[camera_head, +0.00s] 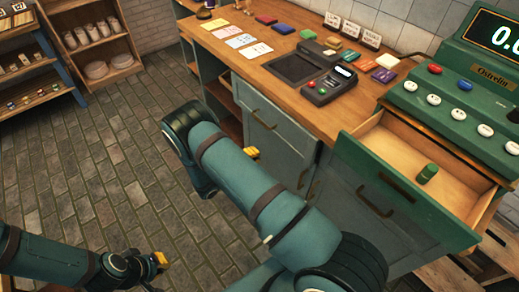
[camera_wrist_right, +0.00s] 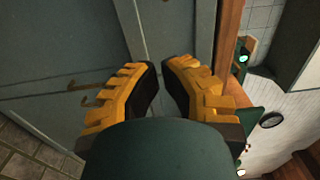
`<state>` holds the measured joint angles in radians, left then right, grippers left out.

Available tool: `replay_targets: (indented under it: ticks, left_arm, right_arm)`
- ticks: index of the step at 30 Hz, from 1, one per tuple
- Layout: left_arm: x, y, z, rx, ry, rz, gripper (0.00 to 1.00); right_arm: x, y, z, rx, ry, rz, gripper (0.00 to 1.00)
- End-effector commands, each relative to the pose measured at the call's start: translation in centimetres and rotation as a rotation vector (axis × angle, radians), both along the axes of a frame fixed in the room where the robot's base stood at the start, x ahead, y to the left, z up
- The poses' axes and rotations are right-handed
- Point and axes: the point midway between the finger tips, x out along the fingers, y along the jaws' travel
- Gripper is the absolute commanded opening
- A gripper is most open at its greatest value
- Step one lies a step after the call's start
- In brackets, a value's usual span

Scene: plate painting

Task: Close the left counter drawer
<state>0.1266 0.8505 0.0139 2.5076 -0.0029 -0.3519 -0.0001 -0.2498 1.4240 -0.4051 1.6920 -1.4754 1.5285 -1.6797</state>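An open drawer (camera_head: 372,187) with a green front and dark handle juts from the counter at the right of the head view. A green cylinder (camera_head: 428,173) stands inside it. My right gripper (camera_head: 251,153) is mostly hidden behind its own arm in the head view, left of the open drawer and in front of closed cabinet fronts. In the right wrist view its yellow fingers (camera_wrist_right: 162,72) converge with their tips close together and nothing between them. My left gripper (camera_head: 160,259) is low at the left, over the floor and away from the counter. Its fingers are small and partly hidden.
The wooden counter top (camera_head: 265,75) carries coloured blocks, cards and a small dark device (camera_head: 329,86). A green cash register (camera_head: 455,85) stands above the open drawer. Shelves (camera_head: 95,40) stand at the back left. The brick floor (camera_head: 110,150) between is clear.

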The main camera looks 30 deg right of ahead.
Motion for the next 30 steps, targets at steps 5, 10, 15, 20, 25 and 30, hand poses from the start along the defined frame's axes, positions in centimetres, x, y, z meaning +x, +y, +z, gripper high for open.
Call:
replay_targets:
  ticks: [5,10,15,20,25,30]
  left_arm:
    - [0.1,0.0,-0.4,0.0,-0.001,0.003,0.0]
    - [0.2,0.0,-0.7,0.0,-0.003,0.004,0.0]
    - [0.2,0.0,-1.1,0.0,-0.004,0.005,0.0]
    - [0.3,0.0,-1.4,0.0,-0.005,0.005,0.0]
    - [0.3,0.0,-1.5,0.001,-0.006,0.006,0.0]
    - [0.4,0.0,-1.5,0.001,-0.006,0.006,0.0]
  right_arm:
    - [0.1,-3.4,-0.1,0.002,-0.001,-0.007,0.0]
    - [0.3,-6.7,-0.1,0.002,-0.002,-0.008,0.0]
    - [0.6,-9.8,-0.1,0.003,-0.002,-0.008,0.0]
    - [0.8,-11.7,-0.1,0.003,-0.002,-0.005,0.0]
    - [0.8,-12.6,-0.1,0.004,-0.002,-0.004,0.0]
    - [0.9,-12.7,-0.1,0.004,-0.002,-0.003,0.0]
